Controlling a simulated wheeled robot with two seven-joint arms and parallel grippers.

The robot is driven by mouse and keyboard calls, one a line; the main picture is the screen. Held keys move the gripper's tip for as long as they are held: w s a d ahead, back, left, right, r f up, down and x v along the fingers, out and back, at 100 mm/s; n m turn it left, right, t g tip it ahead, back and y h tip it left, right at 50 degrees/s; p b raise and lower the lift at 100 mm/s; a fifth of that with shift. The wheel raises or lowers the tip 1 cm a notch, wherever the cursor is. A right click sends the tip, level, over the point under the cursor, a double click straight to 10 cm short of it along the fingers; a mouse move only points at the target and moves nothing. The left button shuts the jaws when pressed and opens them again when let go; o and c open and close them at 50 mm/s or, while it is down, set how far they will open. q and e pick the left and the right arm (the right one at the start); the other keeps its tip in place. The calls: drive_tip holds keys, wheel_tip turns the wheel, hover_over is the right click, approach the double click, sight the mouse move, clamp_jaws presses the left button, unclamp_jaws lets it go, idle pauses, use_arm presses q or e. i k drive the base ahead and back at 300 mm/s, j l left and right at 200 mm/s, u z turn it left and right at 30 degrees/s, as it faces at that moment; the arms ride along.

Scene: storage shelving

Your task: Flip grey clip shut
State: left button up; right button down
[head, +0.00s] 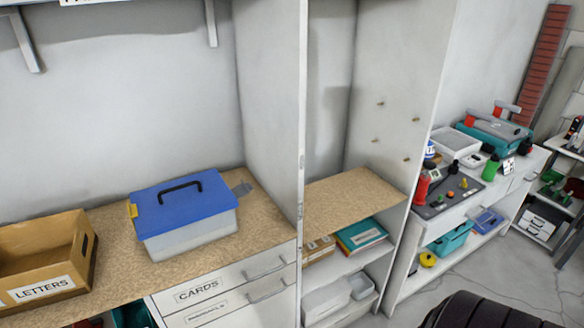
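A storage box with a translucent whitish body (192,238) and a blue lid (215,203) stands on the brown worktop. A black handle (180,188) rises on the lid. The grey clip (242,188) is at the lid's right end and sticks outward from the edge, looking unfastened. A yellow clip (133,211) is at the left end and hangs down against the box side. The lid appears to lie flat on the box. Neither of my grippers is in view.
A cardboard box labelled LETTERS (47,262) stands left of the storage box. A white upright panel (270,110) rises close behind and right of the grey clip. Drawers (235,290) are below the worktop (120,275). The worktop's front strip is clear.

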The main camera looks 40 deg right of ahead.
sight(242, 190)
drive_tip(key=l, duration=0.75)
drive_tip(key=k+l, duration=0.15)
drive_tip(key=l, duration=1.4)
drive_tip(key=k+u, duration=0.05)
